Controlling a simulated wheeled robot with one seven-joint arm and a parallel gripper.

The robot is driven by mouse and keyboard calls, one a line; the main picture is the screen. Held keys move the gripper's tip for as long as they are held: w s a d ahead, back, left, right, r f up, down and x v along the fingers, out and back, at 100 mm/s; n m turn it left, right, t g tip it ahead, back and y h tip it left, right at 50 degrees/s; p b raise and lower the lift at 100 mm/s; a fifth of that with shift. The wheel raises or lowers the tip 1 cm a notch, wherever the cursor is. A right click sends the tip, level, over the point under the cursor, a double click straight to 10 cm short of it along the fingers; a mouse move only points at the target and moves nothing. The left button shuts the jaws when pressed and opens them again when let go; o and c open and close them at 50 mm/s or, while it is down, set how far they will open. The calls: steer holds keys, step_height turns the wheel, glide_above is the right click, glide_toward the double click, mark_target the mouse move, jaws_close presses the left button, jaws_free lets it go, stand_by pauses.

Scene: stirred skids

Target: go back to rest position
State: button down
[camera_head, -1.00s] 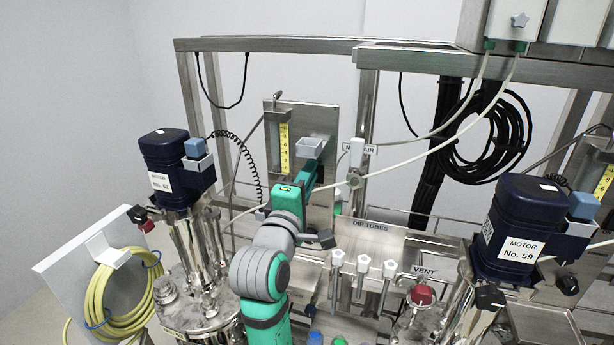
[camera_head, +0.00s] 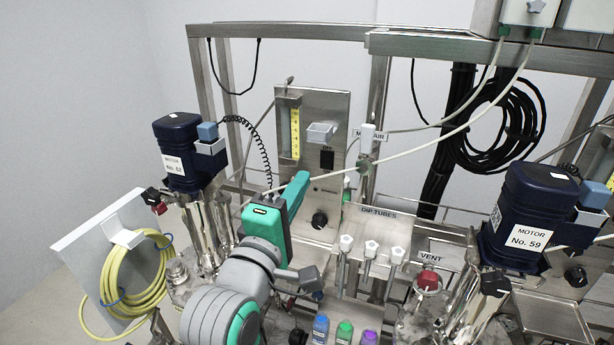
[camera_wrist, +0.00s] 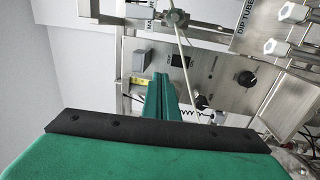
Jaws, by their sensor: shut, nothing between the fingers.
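My gripper (camera_head: 299,186) is green and shut, with nothing in it. It is raised in front of the steel control panel (camera_head: 331,107) with the yellow scale and black knobs. In the wrist view the closed fingers of my gripper (camera_wrist: 161,90) point at the same panel (camera_wrist: 207,62), apart from it as far as I can tell. My grey and green arm reaches up from the bottom of the head view and hides part of the equipment behind it.
Motor No. 52 (camera_head: 182,150) stands left and motor No. 59 (camera_head: 530,215) right, each on a vessel. White-topped dip tubes (camera_head: 370,248) stand between them. Colored-capped bottles (camera_head: 344,332) are at the bottom. A yellow hose coil (camera_head: 135,275) hangs left. A pale cable crosses near my gripper.

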steer(key=shift+s+a+r, duration=0.1)
steer(key=shift+s+a, duration=0.25)
steer(key=shift+s, duration=0.15)
steer(key=s+f+m+g+y, duration=0.1)
steer(key=s+f+m+y, duration=0.2)
steer(key=f, duration=1.3)
steer(key=s+f+m+y, duration=0.15)
steer(key=s+f, duration=0.35)
steer(key=f, duration=1.2)
steer(key=s+d+f+m, duration=0.1)
steer(key=s+f+m, duration=0.2)
steer(key=s, duration=0.6)
steer(key=s+d+f+m+g, duration=0.1)
steer(key=s+d+f+m, duration=0.1)
steer(key=s, duration=0.8)
steer(key=s+d+f+m+g+y, duration=0.1)
steer(key=s+f+m, duration=0.4)
steer(key=s, duration=0.4)
steer(key=shift+s+d+f, duration=0.15)
steer(key=shift+s+f, duration=0.05)
steer(key=shift+s, duration=0.05)
